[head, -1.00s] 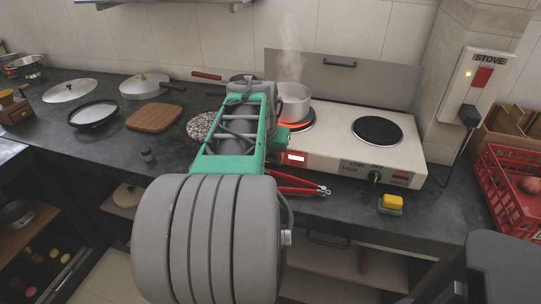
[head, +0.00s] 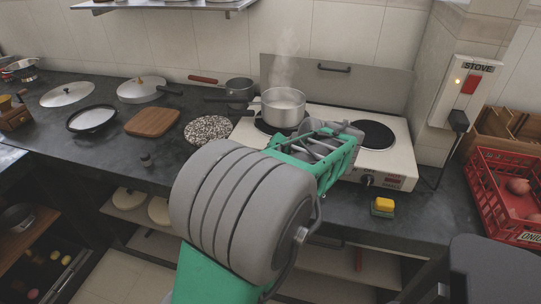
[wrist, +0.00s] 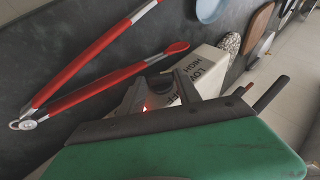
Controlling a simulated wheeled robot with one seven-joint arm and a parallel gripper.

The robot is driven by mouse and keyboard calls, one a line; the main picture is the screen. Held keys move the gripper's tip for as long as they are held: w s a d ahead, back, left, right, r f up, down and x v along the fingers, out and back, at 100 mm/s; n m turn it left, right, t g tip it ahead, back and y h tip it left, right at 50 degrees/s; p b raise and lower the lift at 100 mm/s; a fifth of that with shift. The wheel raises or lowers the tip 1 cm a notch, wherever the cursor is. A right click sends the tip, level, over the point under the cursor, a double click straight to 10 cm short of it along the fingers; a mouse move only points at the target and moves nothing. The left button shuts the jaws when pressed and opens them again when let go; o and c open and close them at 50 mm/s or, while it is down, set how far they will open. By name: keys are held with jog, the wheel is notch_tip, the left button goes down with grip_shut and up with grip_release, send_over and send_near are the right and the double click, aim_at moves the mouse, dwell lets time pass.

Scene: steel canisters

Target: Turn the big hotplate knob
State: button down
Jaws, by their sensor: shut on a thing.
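The white hotplate (head: 400,157) stands on the dark counter with two burners. A steaming pot (head: 283,110) sits on its left burner, and the visible burner edge looks dark. In the wrist view, my gripper (wrist: 160,92) is at the hotplate's front panel, its jaws shut around the dark big knob (wrist: 159,83), partly hidden between them. The LOW and HIGH lettering and a red glow show beside the jaws. In the head view, my arm hides this knob and the gripper's tips. The other knob (head: 368,180) shows to the right, clear of my arm.
Red tongs (wrist: 100,60) lie on the counter close to my gripper. A yellow-green sponge (head: 383,206) is at the counter's front edge. A red crate (head: 505,190) stands at right, and the stove switch (head: 468,85) is on the wall. A wooden board (head: 153,122) lies at left.

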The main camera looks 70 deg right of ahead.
jog(key=shift+s+t, duration=0.1)
jog(key=shift+t, duration=0.2)
jog(key=c, duration=0.8)
grip_release()
jog(key=shift+f, duration=0.1)
jog(key=shift+c, duration=0.2)
jog(key=p+v, duration=0.1)
jog(key=v, duration=0.6)
jog(key=shift+s+r+p, duration=0.25)
jog(key=shift+r+p, duration=0.05)
jog(key=shift+a, duration=0.1)
jog(key=shift+c, duration=0.2)
